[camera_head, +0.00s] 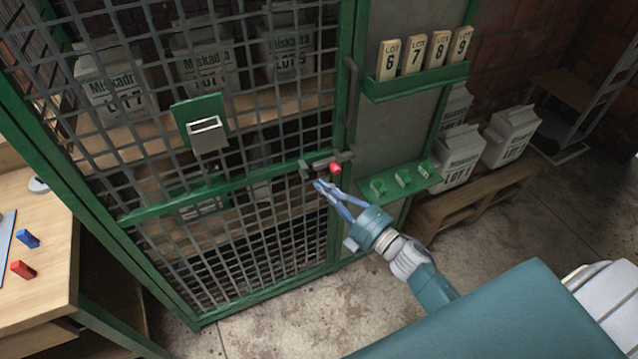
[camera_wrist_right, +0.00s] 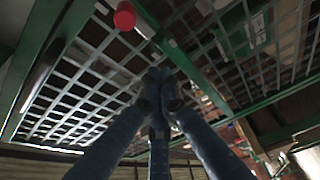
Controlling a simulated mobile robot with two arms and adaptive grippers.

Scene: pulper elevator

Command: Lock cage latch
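The cage (camera_head: 235,190) has a green frame and a grey wire mesh door. Its latch (camera_head: 318,164) is a dark metal bolt at the door's right edge, with a red knob (camera_head: 335,168). The red knob also shows at the top of the right wrist view (camera_wrist_right: 125,17). My right gripper (camera_head: 326,187) is just below the latch, apart from the knob. Its blue fingers meet at the tips (camera_wrist_right: 160,78) with nothing seen between them. Whether the bolt sits in its catch is too small to tell. My left gripper is not in view.
A vertical handle (camera_head: 352,92) stands above the latch. Right of the door are a green rack of lot tags (camera_head: 416,82) and a small green shelf (camera_head: 400,182). A wooden table (camera_head: 40,255) is at left.

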